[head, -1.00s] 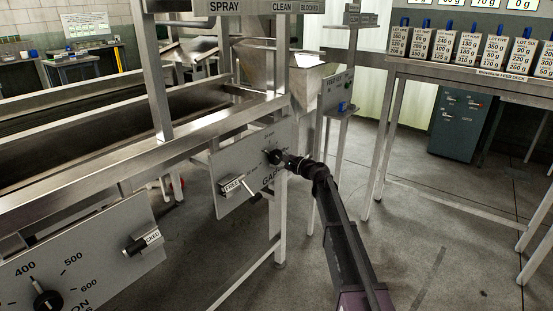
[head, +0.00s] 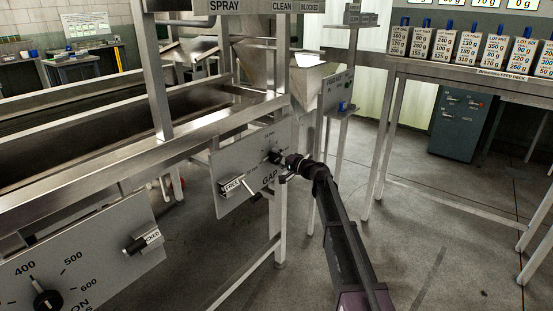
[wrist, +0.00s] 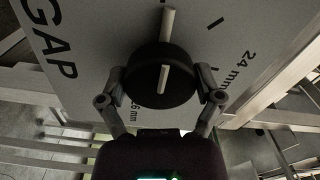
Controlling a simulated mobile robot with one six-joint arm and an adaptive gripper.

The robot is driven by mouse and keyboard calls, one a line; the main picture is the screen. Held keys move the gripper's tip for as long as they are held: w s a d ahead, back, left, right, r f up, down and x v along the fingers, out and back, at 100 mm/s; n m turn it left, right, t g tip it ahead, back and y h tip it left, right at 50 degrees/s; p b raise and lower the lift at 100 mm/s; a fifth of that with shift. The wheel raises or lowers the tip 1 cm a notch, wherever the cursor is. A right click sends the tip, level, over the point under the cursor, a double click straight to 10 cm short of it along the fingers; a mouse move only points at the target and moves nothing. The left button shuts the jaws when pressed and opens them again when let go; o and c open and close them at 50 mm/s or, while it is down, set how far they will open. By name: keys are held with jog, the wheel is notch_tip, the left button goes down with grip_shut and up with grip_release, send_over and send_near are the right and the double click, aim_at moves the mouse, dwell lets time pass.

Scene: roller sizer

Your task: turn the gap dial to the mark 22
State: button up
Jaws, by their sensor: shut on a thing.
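The gap dial (head: 274,157) is a round black knob on a grey panel marked GAP. In the wrist view the dial (wrist: 158,82) fills the middle, with a pale line on its face. A pale pointer bar (wrist: 168,24) stands out from its upper edge, left of a short black tick (wrist: 215,23). The 24 mm label (wrist: 239,68) is to the right; a label ending in "6 mm" is partly hidden at lower left. I cannot see the number 22. My gripper (wrist: 160,88) is shut on the dial, one finger on each side; it also shows in the head view (head: 281,159).
A lever with a FREE tag (head: 232,186) sits left of the dial on the same panel. A frame leg (head: 281,235) stands just below the dial. Another dial (head: 47,300) is at lower left.

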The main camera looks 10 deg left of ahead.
jog(key=shift+n, duration=0.6)
jog(key=o, duration=0.9)
jog(key=v, duration=1.2)
jog(key=shift+f, duration=0.1)
